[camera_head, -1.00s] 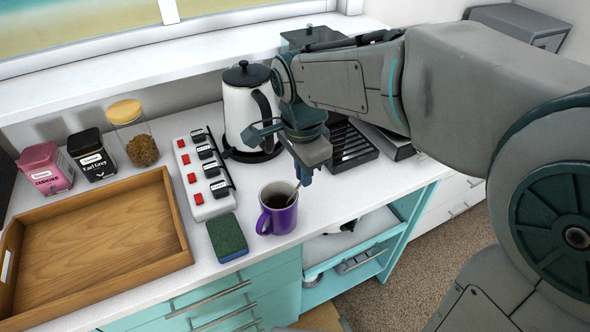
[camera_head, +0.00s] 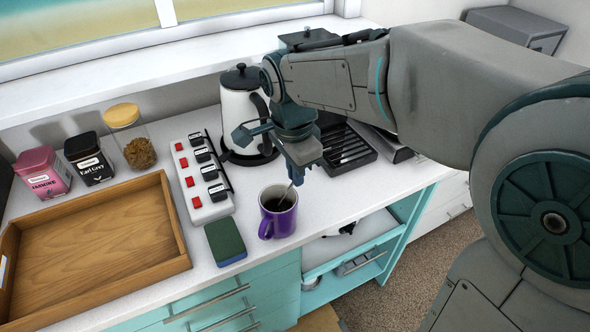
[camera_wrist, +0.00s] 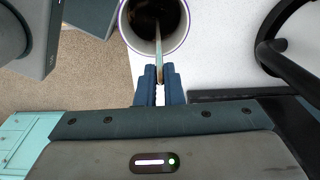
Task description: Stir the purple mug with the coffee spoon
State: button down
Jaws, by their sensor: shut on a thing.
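The purple mug (camera_head: 278,213) stands upright on the white counter near its front edge, with dark liquid inside. In the wrist view the mug (camera_wrist: 184,40) shows at the top, partly cut off. My gripper (camera_wrist: 160,82) is shut on the coffee spoon (camera_wrist: 158,48). The spoon's handle runs from my fingertips over the near rim into the liquid; its lower end is hidden there. In the head view the spoon (camera_head: 286,193) leans up from the mug to my gripper (camera_head: 297,180), just above and right of the mug.
A green sponge (camera_head: 225,240) and a white power strip (camera_head: 203,180) lie left of the mug. A wooden tray (camera_head: 100,238) is further left. A white kettle (camera_head: 240,105) and a black cutlery tray (camera_head: 350,148) stand behind. The counter's front edge is close to the mug.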

jog(key=w+d+r+p, duration=0.2)
jog(key=d+r+p, duration=0.1)
jog(key=r+p, duration=0.4)
jog(key=shift+d+r, duration=0.2)
jog(key=shift+r, duration=1)
jog(key=shift+r, duration=0.1)
notch_tip(320, 180, up, 5)
jog(key=p, duration=0.3)
jog(key=shift+p, duration=0.4)
jog(key=shift+f, duration=0.25)
dwell(0.6)
